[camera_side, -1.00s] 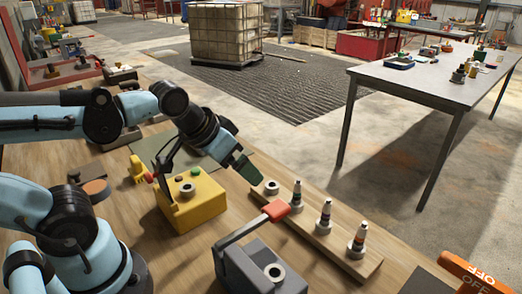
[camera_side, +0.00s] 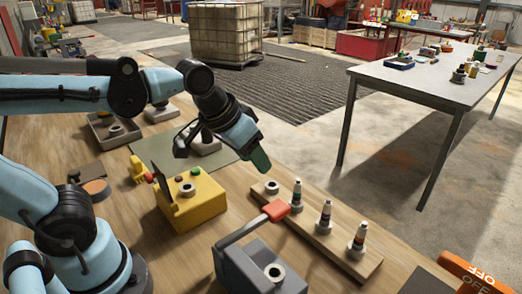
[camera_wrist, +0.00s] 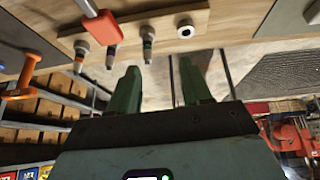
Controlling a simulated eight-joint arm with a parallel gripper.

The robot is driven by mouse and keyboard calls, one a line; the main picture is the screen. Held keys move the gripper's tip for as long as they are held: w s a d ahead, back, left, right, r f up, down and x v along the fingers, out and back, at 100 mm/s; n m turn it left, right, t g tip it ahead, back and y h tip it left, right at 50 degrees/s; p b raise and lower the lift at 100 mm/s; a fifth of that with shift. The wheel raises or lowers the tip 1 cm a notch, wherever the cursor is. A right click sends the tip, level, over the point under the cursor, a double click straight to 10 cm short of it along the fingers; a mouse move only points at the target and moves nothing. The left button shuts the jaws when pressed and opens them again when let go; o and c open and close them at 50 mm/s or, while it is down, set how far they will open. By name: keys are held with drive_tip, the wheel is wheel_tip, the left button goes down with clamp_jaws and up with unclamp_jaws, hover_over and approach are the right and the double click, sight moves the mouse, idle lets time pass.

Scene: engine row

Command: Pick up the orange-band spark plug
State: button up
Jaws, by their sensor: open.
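Three spark plugs stand upright in a wooden rack (camera_side: 310,226). The one at the front right end, with an orange-looking band, is the orange-band spark plug (camera_side: 357,241); it shows at the left of the row in the wrist view (camera_wrist: 81,52). My gripper (camera_side: 261,160) is above and behind the rack's back-left end, apart from every plug. In the wrist view its two green fingers (camera_wrist: 160,86) are spread with nothing between them.
An empty holder (camera_side: 271,187) sits at the rack's back-left end. A grey vise-like block with a red-tipped lever (camera_side: 275,210) stands close in front of the rack. A yellow box (camera_side: 191,200) is to the left. An orange lever (camera_side: 470,272) is at right.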

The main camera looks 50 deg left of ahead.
drive_tip(key=w+d+r+g, duration=0.3)
drive_tip(key=w+d, duration=0.4)
drive_tip(key=d, duration=0.3)
drive_tip(key=g, duration=0.3)
approach(365, 223)
drive_tip(key=shift+s+d+f+y, duration=0.25)
drive_tip(key=shift+s+d+y, duration=0.05)
drive_tip(key=shift+s+d, duration=0.05)
drive_tip(key=f, duration=1.1)
drive_tip(key=shift+w+a+f, duration=0.1)
drive_tip(key=shift+w+f, duration=0.1)
clamp_jaws()
